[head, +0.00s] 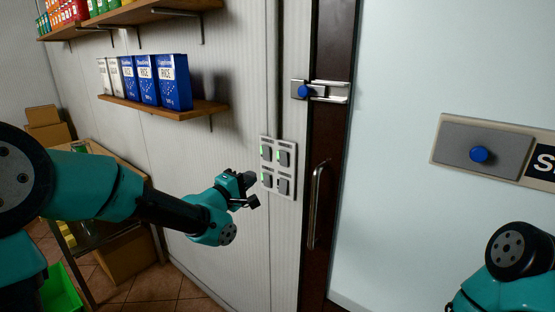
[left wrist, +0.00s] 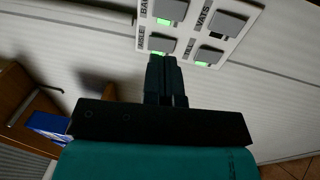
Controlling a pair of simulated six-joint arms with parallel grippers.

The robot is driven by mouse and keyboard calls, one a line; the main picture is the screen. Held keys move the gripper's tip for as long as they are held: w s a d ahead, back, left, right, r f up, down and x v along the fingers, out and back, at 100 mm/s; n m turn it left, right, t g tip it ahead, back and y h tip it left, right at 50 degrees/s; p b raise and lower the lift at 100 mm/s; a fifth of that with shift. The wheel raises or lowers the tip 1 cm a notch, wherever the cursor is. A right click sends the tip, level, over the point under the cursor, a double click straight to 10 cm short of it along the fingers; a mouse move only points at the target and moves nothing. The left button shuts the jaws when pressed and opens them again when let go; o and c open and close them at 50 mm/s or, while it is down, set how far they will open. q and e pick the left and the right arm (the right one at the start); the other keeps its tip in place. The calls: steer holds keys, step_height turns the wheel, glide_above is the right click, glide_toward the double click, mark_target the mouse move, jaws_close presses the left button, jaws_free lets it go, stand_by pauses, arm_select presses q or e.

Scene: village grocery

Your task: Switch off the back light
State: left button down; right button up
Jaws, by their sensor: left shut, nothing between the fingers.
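A pale switch panel (head: 291,178) is on the wall left of the door frame, with several grey switches in two rows. It also shows in the left wrist view (left wrist: 188,35), tilted, with printed labels only partly readable; one begins "BA" and one reads "VATS". Green lights glow at three switches; the one by "VATS" (left wrist: 228,22) looks dark. My left gripper (head: 248,190) is shut and empty, just left of the panel's lower part. In the left wrist view its fingertips (left wrist: 163,62) are close below a lit switch (left wrist: 163,43); contact cannot be told. My right gripper is out of view.
A brown door frame with a handle (head: 317,205) and a latch (head: 320,91) stands right of the panel. A pale door bears a grey plate with a blue knob (head: 479,154). A shelf (head: 190,105) with rice boxes hangs at upper left. Cardboard boxes (head: 128,255) stand below.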

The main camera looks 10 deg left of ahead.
mark_target(282, 155)
arm_select(q)
steer(key=x, duration=1.3)
steer(key=shift+w, duration=0.1)
steer(key=shift+w+d+r, duration=0.1)
steer(key=shift+w, duration=0.1)
steer(key=r+v, duration=0.3)
steer(key=v, duration=1)
steer(key=shift+s+a+r, duration=0.15)
steer(key=shift+s+a, duration=0.05)
steer(key=shift+s, duration=0.3)
